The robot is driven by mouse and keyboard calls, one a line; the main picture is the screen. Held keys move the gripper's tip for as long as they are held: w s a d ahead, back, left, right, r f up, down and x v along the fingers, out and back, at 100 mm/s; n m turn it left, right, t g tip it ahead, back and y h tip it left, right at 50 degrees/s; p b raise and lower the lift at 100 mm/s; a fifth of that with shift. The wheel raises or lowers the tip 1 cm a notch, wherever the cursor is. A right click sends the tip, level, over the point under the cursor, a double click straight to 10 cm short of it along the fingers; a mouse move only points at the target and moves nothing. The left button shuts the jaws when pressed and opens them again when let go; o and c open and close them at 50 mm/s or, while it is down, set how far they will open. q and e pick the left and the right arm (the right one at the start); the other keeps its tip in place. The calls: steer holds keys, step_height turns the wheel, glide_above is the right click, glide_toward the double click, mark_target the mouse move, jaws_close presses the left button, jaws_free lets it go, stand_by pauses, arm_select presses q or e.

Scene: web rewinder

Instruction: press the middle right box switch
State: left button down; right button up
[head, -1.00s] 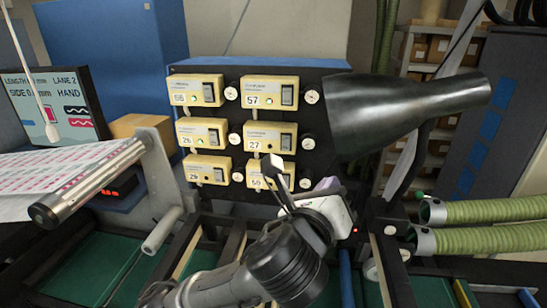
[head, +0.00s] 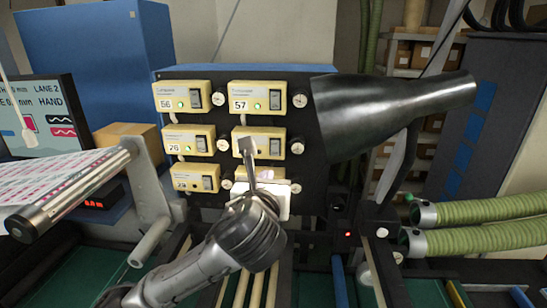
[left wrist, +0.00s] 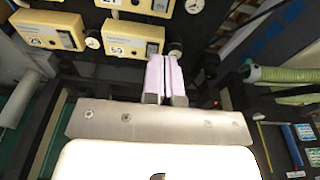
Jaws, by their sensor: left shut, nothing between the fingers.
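The middle right box (head: 262,132) is a yellow box on a dark panel, with a dark rocker switch (head: 275,146) at its right end. A thin part of my left wrist covers some of its front. At the top of the left wrist view this box is cut off, and its switch (left wrist: 162,5) shows at the edge. My left gripper (head: 264,174) is shut and empty, below that switch and in front of the lower right box, which it largely hides. In the left wrist view its pale fingers (left wrist: 165,62) overlap the right end of the lower right box (left wrist: 133,40). My right gripper is out of view.
Several similar boxes, such as the top right box (head: 257,97), fill the panel, with round white knobs (head: 299,100) beside them. A large black cone (head: 395,115) juts out at right. Green hoses (head: 480,212) lie lower right, and a metal roller (head: 70,195) at left.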

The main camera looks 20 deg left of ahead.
mark_target(275, 154)
arm_select(q)
steer(key=p+x, duration=0.5)
steer(key=x, duration=0.7)
steer(key=shift+r, duration=0.1)
steer(key=shift+p+x, duration=0.3)
steer(key=shift+x, duration=0.55)
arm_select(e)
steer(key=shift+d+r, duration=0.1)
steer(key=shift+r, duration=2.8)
